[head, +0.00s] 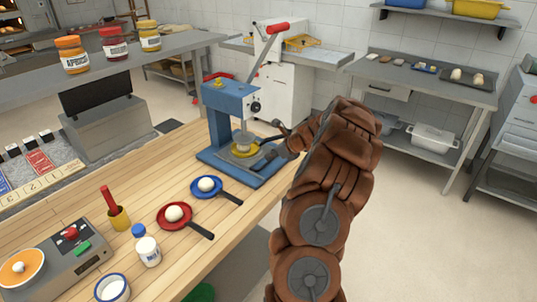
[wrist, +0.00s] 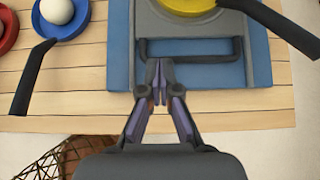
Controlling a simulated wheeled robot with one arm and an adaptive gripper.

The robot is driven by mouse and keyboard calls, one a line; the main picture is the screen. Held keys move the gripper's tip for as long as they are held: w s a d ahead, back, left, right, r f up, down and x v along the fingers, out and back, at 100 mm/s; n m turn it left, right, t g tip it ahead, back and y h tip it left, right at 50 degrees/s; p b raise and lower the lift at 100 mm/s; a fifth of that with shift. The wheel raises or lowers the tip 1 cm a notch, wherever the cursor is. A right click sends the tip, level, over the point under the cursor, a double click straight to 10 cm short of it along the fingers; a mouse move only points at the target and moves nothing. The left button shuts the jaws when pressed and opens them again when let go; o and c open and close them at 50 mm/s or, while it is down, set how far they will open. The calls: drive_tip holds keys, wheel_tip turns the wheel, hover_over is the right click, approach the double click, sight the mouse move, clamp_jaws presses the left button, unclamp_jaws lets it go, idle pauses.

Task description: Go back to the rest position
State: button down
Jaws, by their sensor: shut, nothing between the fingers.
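My gripper (head: 262,163) is at the front of a blue press (head: 217,105) on the wooden counter. In the wrist view its fingers (wrist: 158,78) are together with nothing between them. The fingertips overlap a dark bar handle (wrist: 205,58) on the press's blue base; I cannot tell whether they touch it. A yellow pan (head: 243,147) sits under the press head, and its dark handle (wrist: 275,22) reaches out to the right in the wrist view. My brown-covered arm hides part of the floor and the counter's right side.
A shelf with jars (head: 115,46) is at left. Open floor (head: 425,215) lies right.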

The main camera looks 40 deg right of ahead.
drive_tip(key=shift+s+d+r, duration=0.1)
drive_tip(key=shift+s+r, duration=0.35)
drive_tip(key=shift+s, duration=0.1)
